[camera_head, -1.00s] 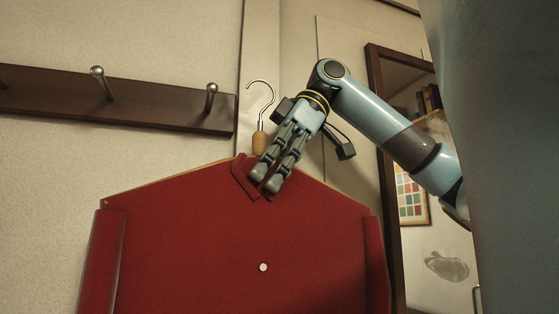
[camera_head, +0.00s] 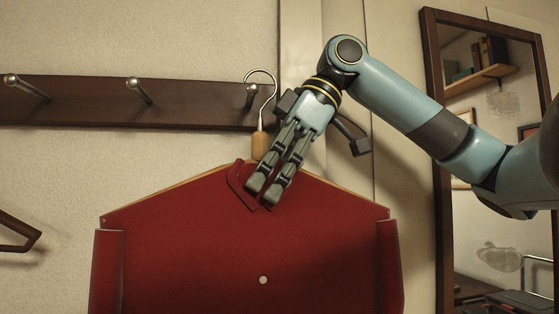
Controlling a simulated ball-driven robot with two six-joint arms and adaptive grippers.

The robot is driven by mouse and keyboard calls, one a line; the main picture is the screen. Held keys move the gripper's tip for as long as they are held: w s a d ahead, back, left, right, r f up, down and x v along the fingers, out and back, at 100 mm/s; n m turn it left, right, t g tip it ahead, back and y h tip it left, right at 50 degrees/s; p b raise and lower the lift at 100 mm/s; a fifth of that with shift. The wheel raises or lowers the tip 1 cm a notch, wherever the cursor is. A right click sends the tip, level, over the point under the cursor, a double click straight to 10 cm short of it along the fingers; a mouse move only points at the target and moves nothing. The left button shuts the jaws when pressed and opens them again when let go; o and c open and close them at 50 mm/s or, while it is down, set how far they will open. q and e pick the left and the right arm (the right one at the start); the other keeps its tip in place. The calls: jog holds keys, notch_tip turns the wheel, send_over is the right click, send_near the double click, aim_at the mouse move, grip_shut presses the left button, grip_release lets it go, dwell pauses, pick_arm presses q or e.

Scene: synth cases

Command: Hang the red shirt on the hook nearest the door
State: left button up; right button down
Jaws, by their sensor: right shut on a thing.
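The red shirt (camera_head: 200,240) hangs upright on a wooden hanger with a tan neck (camera_head: 260,146) and a metal hook (camera_head: 262,73). My right gripper (camera_head: 262,196) is shut at the shirt's collar, just below the hanger neck; its fingers hide what lies beneath them. The rightmost rail hook (camera_head: 252,92) shows inside the curve of the hanger's hook. The curve's top is above that rail hook, and I cannot tell whether they touch. A pale panel (camera_head: 345,30) right of the rail may be the door. My left gripper is not in view.
The dark wooden rail (camera_head: 90,103) also carries a middle hook (camera_head: 133,84) and a left hook (camera_head: 12,80), both bare. A dark wooden piece (camera_head: 20,240) shows at the left edge. A dark-framed mirror or opening (camera_head: 432,80) stands behind my right arm.

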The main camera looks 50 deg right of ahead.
jog(key=shift+w+a+r+p, duration=0.15)
jog(key=shift+w+a+p, duration=0.35)
jog(key=shift+p, duration=0.5)
pick_arm(q)
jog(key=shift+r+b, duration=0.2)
jog(key=shift+b, duration=0.9)
pick_arm(e)
jog(key=shift+s+f, duration=0.1)
jog(key=shift+f, duration=1)
jog(key=c, duration=0.7)
grip_release()
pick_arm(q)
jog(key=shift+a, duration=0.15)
pick_arm(e)
jog(key=shift+r, duration=0.1)
jog(key=v, duration=1)
jog(key=shift+d+r, duration=0.1)
jog(key=shift+v, duration=0.85)
